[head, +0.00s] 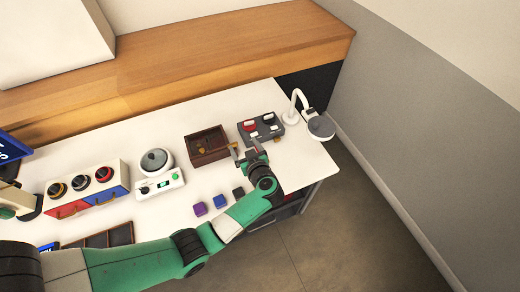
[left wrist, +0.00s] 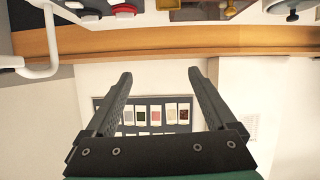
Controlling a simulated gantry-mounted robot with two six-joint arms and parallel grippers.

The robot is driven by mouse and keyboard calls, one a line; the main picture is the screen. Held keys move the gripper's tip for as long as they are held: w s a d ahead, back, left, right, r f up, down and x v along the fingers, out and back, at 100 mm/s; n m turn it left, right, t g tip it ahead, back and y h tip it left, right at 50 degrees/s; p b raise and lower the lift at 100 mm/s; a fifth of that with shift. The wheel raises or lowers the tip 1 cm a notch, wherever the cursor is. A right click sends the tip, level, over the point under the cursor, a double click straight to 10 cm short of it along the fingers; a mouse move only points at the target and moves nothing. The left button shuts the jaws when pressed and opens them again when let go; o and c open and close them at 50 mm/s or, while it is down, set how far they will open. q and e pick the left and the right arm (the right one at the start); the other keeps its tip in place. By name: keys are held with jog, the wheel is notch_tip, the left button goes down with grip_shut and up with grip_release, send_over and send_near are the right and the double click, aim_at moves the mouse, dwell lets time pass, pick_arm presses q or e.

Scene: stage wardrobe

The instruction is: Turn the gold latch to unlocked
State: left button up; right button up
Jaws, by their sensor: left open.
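A small gold piece (head: 233,146) shows beside the left finger of my left gripper in the head view, partly hidden. The left wrist view shows a gold part (left wrist: 170,5) cut off by the top edge. A gold knob (head: 200,150) sits on a dark brown box (head: 220,156) left of the gripper; it also shows in the left wrist view (left wrist: 230,7). I cannot tell which is the latch, nor its setting. My left gripper (head: 246,147) is open and empty, between the brown box and a grey switch box; its fingers show apart in the left wrist view (left wrist: 160,76).
The grey box (head: 268,131) has red and white switches. A white lamp (head: 319,127) stands at the table's (head: 312,163) right corner. A white device (head: 158,180), a knob panel (head: 88,198) and small coloured cubes (head: 220,201) are left.

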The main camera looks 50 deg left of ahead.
pick_arm(q)
jog(key=b, duration=0.3)
send_near(233, 145)
jog(key=d+r, duration=0.1)
jog(key=d, duration=0.1)
jog(key=b+x, duration=0.2)
jog(key=x, duration=0.1)
jog(key=b+x, duration=0.2)
jog(key=x, duration=0.1)
jog(key=b+x, duration=0.1)
jog(key=x, duration=0.3)
jog(key=shift+s+f+b, duration=0.2)
jog(key=shift+s+b, duration=0.1)
jog(key=shift+b, duration=0.1)
jog(key=shift+w+a, duration=0.15)
jog(key=shift+a, duration=0.45)
pick_arm(e)
notch_tip(233, 145, down, 12)
jog(key=shift+r+h, duration=0.15)
jog(key=shift+h, duration=0.15)
pick_arm(q)
jog(key=shift+c, duration=0.2)
pick_arm(e)
jog(key=shift+d, duration=0.1)
pick_arm(q)
jog(key=c, duration=1.3)
jog(key=shift+g, duration=0.3)
jog(key=shift+c, duration=0.2)
